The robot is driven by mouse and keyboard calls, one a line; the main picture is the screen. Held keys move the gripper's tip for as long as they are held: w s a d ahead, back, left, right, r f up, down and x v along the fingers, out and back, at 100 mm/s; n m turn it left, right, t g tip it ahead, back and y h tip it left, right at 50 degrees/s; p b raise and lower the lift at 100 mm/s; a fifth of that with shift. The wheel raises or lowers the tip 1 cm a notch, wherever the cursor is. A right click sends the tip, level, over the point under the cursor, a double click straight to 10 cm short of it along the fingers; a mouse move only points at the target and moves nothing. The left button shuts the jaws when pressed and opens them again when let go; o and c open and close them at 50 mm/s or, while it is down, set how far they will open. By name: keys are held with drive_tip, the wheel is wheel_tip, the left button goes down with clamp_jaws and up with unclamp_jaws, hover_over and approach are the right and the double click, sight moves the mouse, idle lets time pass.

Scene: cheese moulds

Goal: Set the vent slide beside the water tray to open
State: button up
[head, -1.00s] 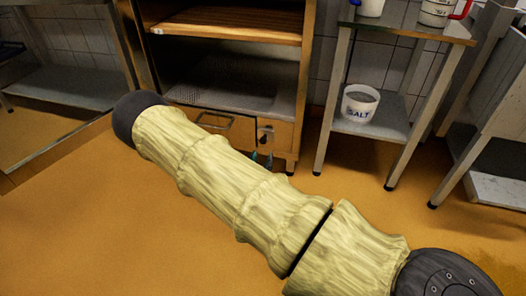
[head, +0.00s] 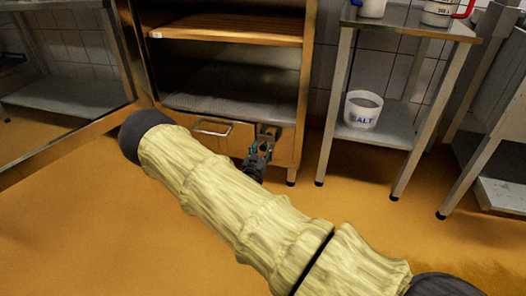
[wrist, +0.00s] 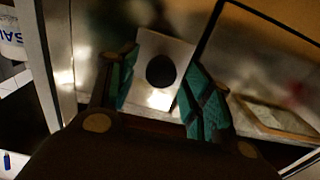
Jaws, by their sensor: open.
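The vent slide (head: 267,130) is a small metal plate on the front panel of the wooden cabinet, right of the water tray's drawer front (head: 236,139) with its bar handle. In the wrist view the pale plate (wrist: 182,52) carries a dark round spot, a knob or a hole; I cannot tell which. My gripper (head: 259,150) is just in front of and below the plate, partly covering it. In the wrist view my gripper (wrist: 160,88) is open, its teal-padded fingers on either side of the dark spot, with nothing held. Contact with the plate cannot be told.
The cabinet's open shelves (head: 228,92) are above the drawer. A metal stand (head: 395,128) with a salt tub (head: 362,110) is to the right. A glass-like panel (head: 60,90) is at left. The ochre floor (head: 110,230) in front is clear.

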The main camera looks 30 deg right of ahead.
drive_tip(key=shift+b+x, duration=0.3)
drive_tip(key=shift+x, duration=0.85)
clamp_jaws()
